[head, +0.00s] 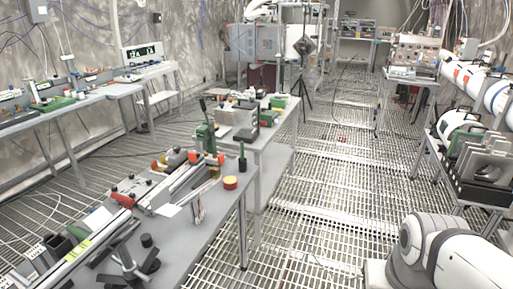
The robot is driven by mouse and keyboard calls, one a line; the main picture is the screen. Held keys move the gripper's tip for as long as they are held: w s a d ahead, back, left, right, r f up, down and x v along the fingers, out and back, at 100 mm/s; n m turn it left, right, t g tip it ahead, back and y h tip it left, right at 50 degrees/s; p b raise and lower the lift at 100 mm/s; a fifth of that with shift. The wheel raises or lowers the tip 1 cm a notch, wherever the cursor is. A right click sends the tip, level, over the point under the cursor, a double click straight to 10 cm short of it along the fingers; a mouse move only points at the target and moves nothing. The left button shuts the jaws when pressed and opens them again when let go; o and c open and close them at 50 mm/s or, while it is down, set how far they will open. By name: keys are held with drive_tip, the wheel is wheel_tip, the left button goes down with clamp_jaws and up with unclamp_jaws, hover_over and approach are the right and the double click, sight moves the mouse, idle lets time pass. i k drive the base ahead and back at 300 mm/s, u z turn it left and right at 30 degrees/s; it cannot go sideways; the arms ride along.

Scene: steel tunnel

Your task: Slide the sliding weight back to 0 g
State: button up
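I cannot pick out the sliding weight or any gram scale in the head view; at this size they may be hidden among the bench items. A long grey rail device (170,190) with orange and red parts lies across the near bench. My gripper is not in view. White and grey rounded links at the bottom right belong to my arm.
The near grey bench (205,225) also carries a green hand press (206,132), a red and yellow round piece (230,183) and a black tripod-like stand (130,262). Another bench (75,106) runs along the left wall. A loaded rack (470,185) stands right. Grated floor (325,185) lies open between.

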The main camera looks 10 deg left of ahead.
sight(215, 172)
drive_tip(key=u, duration=0.3)
drive_tip(key=i, duration=1.2)
drive_tip(key=u, duration=1)
drive_tip(key=i, duration=0.3)
drive_tip(key=u, duration=0.15)
drive_tip(key=k, duration=0.7)
drive_tip(key=u, duration=0.2)
drive_tip(key=i, duration=0.75)
drive_tip(key=z, duration=0.1)
